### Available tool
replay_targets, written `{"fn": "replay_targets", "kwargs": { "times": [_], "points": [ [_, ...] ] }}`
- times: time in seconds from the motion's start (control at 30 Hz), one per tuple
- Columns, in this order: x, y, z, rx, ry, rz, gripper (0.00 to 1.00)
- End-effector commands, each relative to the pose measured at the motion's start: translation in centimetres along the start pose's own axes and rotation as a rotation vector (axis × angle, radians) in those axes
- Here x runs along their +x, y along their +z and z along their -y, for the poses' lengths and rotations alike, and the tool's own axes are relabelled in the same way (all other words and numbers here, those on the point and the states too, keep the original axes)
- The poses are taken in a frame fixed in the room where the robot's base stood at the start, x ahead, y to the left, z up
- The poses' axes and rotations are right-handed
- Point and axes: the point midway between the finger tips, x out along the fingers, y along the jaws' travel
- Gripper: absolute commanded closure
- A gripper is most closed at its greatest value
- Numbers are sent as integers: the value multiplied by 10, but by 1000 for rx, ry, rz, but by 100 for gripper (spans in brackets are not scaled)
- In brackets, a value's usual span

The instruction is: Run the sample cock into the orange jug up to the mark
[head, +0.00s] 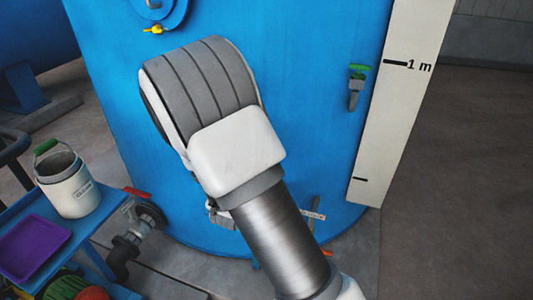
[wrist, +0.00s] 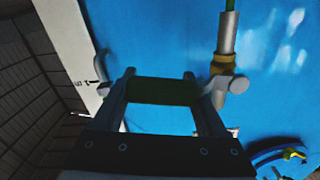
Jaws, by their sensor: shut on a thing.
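My gripper (wrist: 163,92) is shut on a dark green bar (wrist: 163,91) in the wrist view; what the bar belongs to is not clear. In the head view my gripper is hidden behind my arm. A small cock with a green lever (head: 357,78) sits on the right side of the blue vessel (head: 310,90), left of the scale board. In the wrist view a grey and yellowish fitting (wrist: 228,65) stands against the vessel, just right of my gripper. I cannot identify an orange jug. A white jug with a green handle (head: 68,190) stands on the cart.
The blue cart (head: 112,205) at lower left carries a purple tray (head: 35,246). A pipe valve with a red handle (head: 150,215) is beside it. The scale board (head: 398,100) stands right of the vessel. A yellow-handled part (head: 153,29) is high on the vessel. Floor at right is clear.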

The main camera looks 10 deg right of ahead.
Motion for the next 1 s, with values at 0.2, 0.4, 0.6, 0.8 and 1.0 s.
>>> {"fn": "replay_targets", "kwargs": {
  "times": [0.2, 0.4, 0.6, 0.8, 1.0],
  "points": [
    [-1, 6, -1, 48, -1, 2, 100],
    [-1, 5, -1, 49, -1, 3, 100],
    [-1, 5, 0, 49, -1, 3, 12],
    [-1, 5, -1, 50, -1, 2, 12],
    [-10, 5, 0, 51, -2, 2, 12]
  ]
}}
